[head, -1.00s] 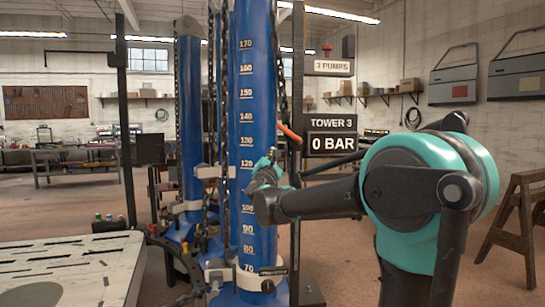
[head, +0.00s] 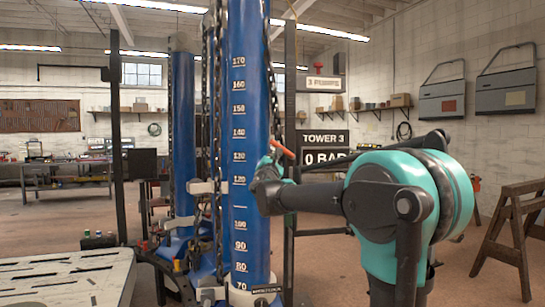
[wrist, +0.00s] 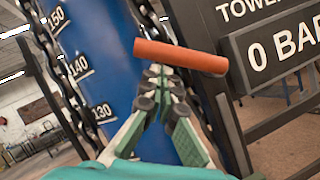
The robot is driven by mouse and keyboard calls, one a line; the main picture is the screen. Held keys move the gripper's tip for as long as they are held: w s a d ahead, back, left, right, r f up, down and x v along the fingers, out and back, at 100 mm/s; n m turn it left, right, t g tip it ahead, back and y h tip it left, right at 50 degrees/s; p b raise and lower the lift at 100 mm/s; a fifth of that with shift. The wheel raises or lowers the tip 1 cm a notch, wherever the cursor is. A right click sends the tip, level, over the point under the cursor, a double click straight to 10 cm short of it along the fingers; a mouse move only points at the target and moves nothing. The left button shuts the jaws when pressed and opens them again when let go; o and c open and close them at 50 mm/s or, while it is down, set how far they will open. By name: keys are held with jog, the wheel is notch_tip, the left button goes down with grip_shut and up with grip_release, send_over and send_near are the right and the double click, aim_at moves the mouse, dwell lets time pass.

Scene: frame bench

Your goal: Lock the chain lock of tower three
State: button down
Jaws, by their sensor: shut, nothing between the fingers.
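Tower three is a blue column (head: 246,110) with a white number scale, and a dark chain (head: 272,90) hangs along its right side. A red-orange bar-shaped handle (head: 283,148) sticks out at the column's right side, and it also shows in the wrist view (wrist: 180,56). I take it to be part of the chain lock, whose body is hidden. My gripper (head: 270,166) is beside the column, just below the handle. In the wrist view its fingers (wrist: 155,80) are shut and empty, with their tips just under the handle's left half. I cannot tell whether they touch it.
A sign reading TOWER 3 and 0 BAR (head: 325,148) hangs close behind my gripper on a dark post. Another blue column (head: 181,130) stands behind at left. A pale slotted table (head: 65,280) is at front left, and a wooden trestle (head: 510,230) at right.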

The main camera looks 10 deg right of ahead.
aim_at(277, 144)
jog(key=shift+r+m+h, duration=0.3)
jog(key=shift+r+m, duration=0.15)
jog(key=shift+m, duration=0.35)
jog(key=r+m+g, duration=0.1)
jog(key=m, duration=0.1)
jog(key=d+r+m+g+h, duration=0.1)
jog(key=m, duration=0.1)
jog(key=shift+d+r+m, duration=0.2)
jog(key=shift+r+m, duration=0.1)
jog(key=shift+m, duration=0.1)
jog(key=shift+w+d+r+m+g+h, duration=0.1)
jog(key=shift+d+r+m+g, duration=0.45)
jog(key=shift+m, duration=0.3)
jog(key=shift+d+r+m+g+h, duration=0.1)
jog(key=shift+d+r+m+g, duration=0.25)
jog(key=shift+d+m, duration=0.4)
jog(key=shift+w+d+r+m+g+h, duration=0.1)
jog(key=shift+d+r+m+g, duration=0.35)
jog(key=shift+m, duration=0.55)
